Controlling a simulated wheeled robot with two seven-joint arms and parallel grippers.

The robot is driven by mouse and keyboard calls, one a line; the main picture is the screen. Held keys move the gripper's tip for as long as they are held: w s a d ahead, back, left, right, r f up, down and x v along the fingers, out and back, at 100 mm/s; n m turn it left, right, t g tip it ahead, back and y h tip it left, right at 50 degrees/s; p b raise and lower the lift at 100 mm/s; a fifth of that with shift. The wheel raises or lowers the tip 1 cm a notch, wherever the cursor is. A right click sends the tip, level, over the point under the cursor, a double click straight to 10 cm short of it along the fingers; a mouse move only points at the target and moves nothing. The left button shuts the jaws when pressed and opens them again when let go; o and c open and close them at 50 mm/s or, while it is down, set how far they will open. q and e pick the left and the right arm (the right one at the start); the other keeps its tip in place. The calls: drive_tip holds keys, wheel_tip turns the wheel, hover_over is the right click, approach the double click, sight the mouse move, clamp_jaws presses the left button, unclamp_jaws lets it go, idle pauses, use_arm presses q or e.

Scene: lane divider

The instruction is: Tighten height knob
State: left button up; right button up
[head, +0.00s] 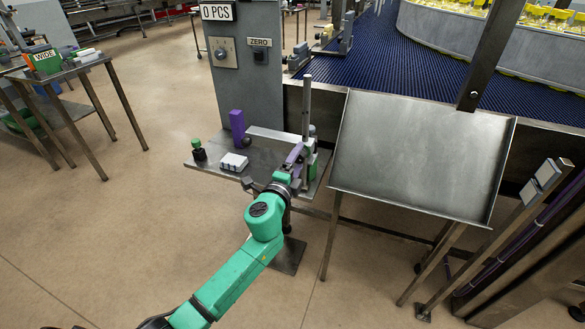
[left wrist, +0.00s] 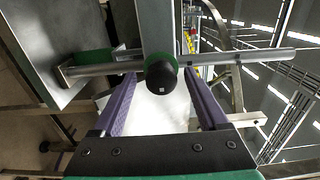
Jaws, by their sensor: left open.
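The height knob (left wrist: 161,76) is a round black knob with a pale square mark on its end. It sits on a grey metal upright (left wrist: 155,28) in the left wrist view. My left gripper (left wrist: 160,80) is open, its purple fingers pointing at the knob, one on each side with gaps between. I cannot tell how deep the knob lies between the fingertips. My right gripper is not in view.
On the small metal table (head: 262,158) stand a purple block (head: 237,127), a green-topped black piece (head: 198,149) and a white-grey block (head: 234,162). A grey control box (head: 243,65) stands behind. A tilted metal tray (head: 420,150) is close on the right.

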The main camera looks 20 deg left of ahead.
use_arm(q)
drive_tip(key=s+a+b, duration=0.1)
drive_tip(key=s, duration=1.3)
drive_tip(key=shift+s+b, duration=0.15)
drive_tip(key=shift+b, duration=0.15)
drive_tip(key=s+a+f+n+g+y+p, duration=0.1)
drive_tip(key=s+a+f+n+g, duration=0.15)
drive_tip(key=f, duration=0.75)
drive_tip(key=s+a+f+n+g+p, duration=0.1)
drive_tip(key=a+f+n+g+p, duration=0.15)
drive_tip(key=f, duration=0.75)
drive_tip(key=s+a+f+n+g+y+p, duration=0.1)
drive_tip(key=s+a+f+n+g, duration=0.15)
drive_tip(key=f, duration=0.75)
drive_tip(key=s+f+n+g+p, duration=0.1)
drive_tip(key=s+f+n+g, duration=0.2)
drive_tip(key=s+f, duration=0.3)
drive_tip(key=s+a+f+n+g+p, duration=0.1)
drive_tip(key=s+f+n+g, duration=0.2)
drive_tip(key=s, duration=1.1)
drive_tip(key=s+f+n+g+p, duration=0.1)
drive_tip(key=s+f+n+g, duration=0.2)
drive_tip(key=s+f, duration=0.6)
drive_tip(key=shift+s+a+f+h, duration=0.15)
drive_tip(key=shift+s+f+h, duration=0.25)
drive_tip(key=shift+s, duration=0.2)
